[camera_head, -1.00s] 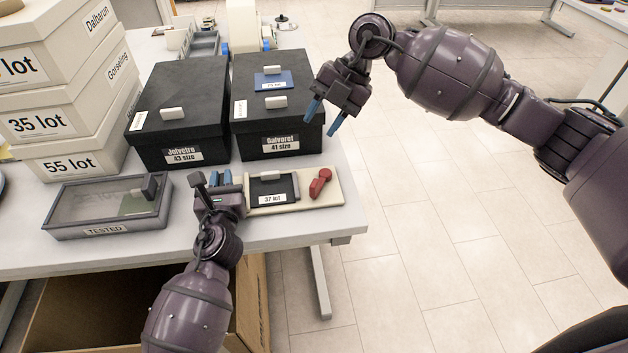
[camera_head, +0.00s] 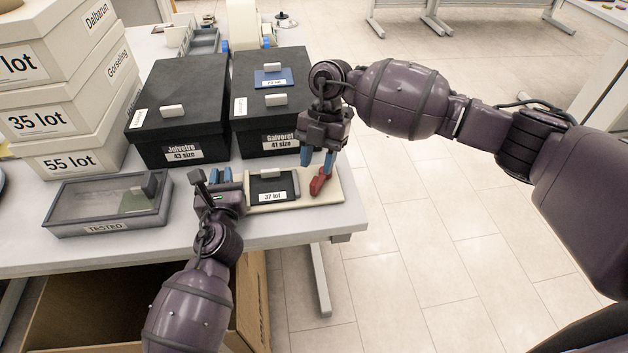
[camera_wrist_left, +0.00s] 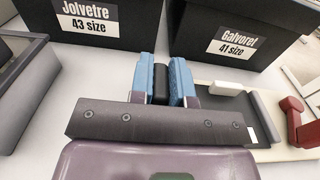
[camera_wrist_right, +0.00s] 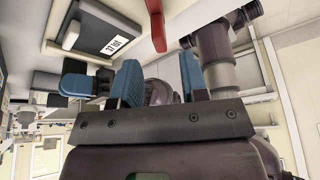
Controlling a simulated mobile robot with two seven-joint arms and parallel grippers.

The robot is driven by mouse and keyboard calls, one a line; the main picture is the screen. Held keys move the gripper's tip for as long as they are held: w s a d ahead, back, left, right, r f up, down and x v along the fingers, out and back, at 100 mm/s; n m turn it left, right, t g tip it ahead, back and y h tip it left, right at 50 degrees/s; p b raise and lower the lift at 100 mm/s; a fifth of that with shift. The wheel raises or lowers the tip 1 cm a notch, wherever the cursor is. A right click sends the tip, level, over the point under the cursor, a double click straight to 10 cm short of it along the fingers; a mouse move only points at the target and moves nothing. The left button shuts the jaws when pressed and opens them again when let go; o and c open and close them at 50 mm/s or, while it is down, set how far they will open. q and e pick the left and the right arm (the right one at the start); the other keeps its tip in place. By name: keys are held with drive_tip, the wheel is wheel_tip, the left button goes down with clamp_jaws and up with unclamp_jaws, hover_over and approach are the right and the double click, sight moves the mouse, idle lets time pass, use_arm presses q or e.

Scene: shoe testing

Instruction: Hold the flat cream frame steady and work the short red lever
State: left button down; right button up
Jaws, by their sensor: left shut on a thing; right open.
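The flat cream frame (camera_head: 334,194) lies at the table's front right, with a dark panel labelled "37 lot" (camera_head: 272,197) in it. The short red lever (camera_head: 319,185) is at the frame's right end; it also shows in the left wrist view (camera_wrist_left: 293,118). My left gripper (camera_head: 228,176) is at the frame's left end. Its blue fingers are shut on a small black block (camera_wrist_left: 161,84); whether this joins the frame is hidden. My right gripper (camera_head: 318,160) points down just above the red lever, open. In the right wrist view the lever (camera_wrist_right: 156,27) shows beyond the fingertips, between them.
Black boxes Jolvetre (camera_head: 183,125) and Galvoret (camera_head: 268,115) stand behind the frame. A grey tray marked TESTED (camera_head: 105,228) is to the left. White lot boxes (camera_head: 60,125) are stacked at far left. The table edge is close on the front and right.

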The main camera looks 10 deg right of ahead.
sight(314, 180)
drive_tip(key=shift+x, duration=2.6)
drive_tip(key=shift+w, duration=0.1)
clamp_jaws()
